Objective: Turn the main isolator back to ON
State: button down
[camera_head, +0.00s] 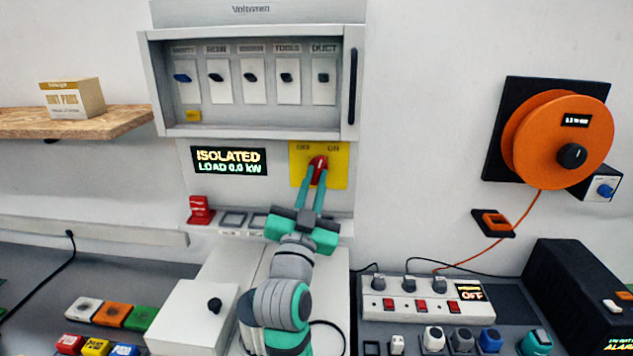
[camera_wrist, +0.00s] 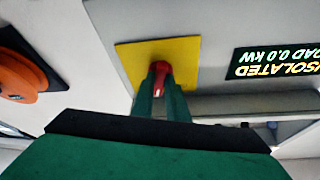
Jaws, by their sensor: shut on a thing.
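The main isolator is a red rotary handle (camera_head: 319,163) on a yellow plate (camera_head: 339,178) marked OFF at left and ON at right. The handle stands roughly upright with a slight tilt. My gripper (camera_head: 316,178) is shut on the handle, with a teal finger on either side of it. In the wrist view the red handle (camera_wrist: 160,70) sits between the fingertips, in front of the yellow plate (camera_wrist: 185,55). The display (camera_head: 229,161) left of the plate reads ISOLATED, LOAD 0.0 kW.
Above is a panel of several breaker switches (camera_head: 250,78). A red block (camera_head: 200,210) stands on the ledge below the display. An orange reel (camera_head: 557,135) hangs at right. A power strip (camera_head: 425,300) showing OFF and a black box (camera_head: 575,290) stand at lower right.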

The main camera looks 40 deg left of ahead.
jog(key=m+h, duration=0.2)
jog(key=m, duration=0.1)
jog(key=m+h, duration=0.2)
jog(key=m, duration=0.2)
jog(key=shift+s+a+r+m, duration=0.1)
jog(key=shift+a+r+m, duration=0.1)
jog(key=shift+m, duration=0.1)
jog(key=c, duration=1.7)
grip_release()
jog(key=shift+c, duration=0.2)
jog(key=shift+s, duration=0.1)
jog(key=v, duration=1)
jog(key=shift+s, duration=0.3)
